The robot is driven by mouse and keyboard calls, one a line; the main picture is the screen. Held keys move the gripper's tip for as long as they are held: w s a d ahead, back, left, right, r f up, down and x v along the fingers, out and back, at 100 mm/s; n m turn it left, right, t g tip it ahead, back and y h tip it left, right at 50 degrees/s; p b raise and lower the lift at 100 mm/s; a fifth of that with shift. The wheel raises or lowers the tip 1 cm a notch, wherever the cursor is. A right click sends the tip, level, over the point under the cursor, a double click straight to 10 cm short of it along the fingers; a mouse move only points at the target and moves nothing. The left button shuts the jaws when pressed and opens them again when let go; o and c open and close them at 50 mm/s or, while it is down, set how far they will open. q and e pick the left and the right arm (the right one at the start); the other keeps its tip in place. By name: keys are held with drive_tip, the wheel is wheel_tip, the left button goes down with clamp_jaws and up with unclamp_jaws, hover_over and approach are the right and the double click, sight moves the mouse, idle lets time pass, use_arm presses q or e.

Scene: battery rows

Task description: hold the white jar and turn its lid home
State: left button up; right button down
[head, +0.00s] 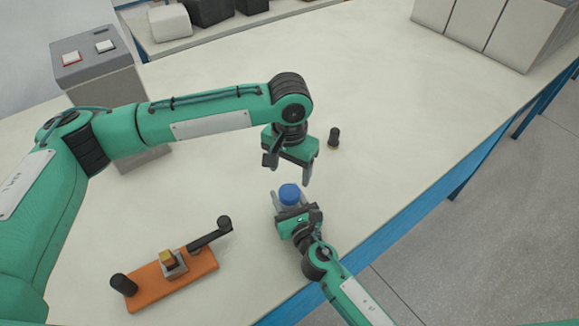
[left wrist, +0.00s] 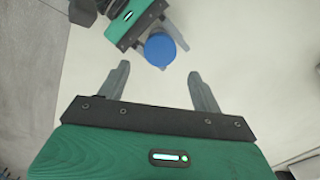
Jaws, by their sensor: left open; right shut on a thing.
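The jar's blue lid (head: 289,193) sits on top of the jar near the table's front edge; the jar body is mostly hidden by the lid and the gripper. My right gripper (head: 287,207) is shut on the jar below the lid. My left gripper (head: 289,172) is open and empty, pointing down above and just behind the jar. In the left wrist view the lid (left wrist: 160,49) lies just beyond the open left fingertips (left wrist: 158,72), apart from them. Whether the lid is fully seated cannot be told.
A small black cylinder (head: 334,138) stands behind the jar to the right. An orange board (head: 204,265) with a black crank lies at the front left. A grey button box (head: 97,68) stands at the back left. White boxes (head: 489,30) stand at the back right. The table's right middle is clear.

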sight(289, 191)
use_arm(q)
wheel_tip(289, 191, down, 8)
drive_tip(key=shift+r, duration=0.1)
idle(0.4)
drive_tip(key=c, duration=1)
drive_tip(key=m, duration=1.1)
drive_tip(key=shift+m, duration=0.4)
drive_tip(key=o, duration=1.1)
drive_tip(key=shift+r, duration=0.1)
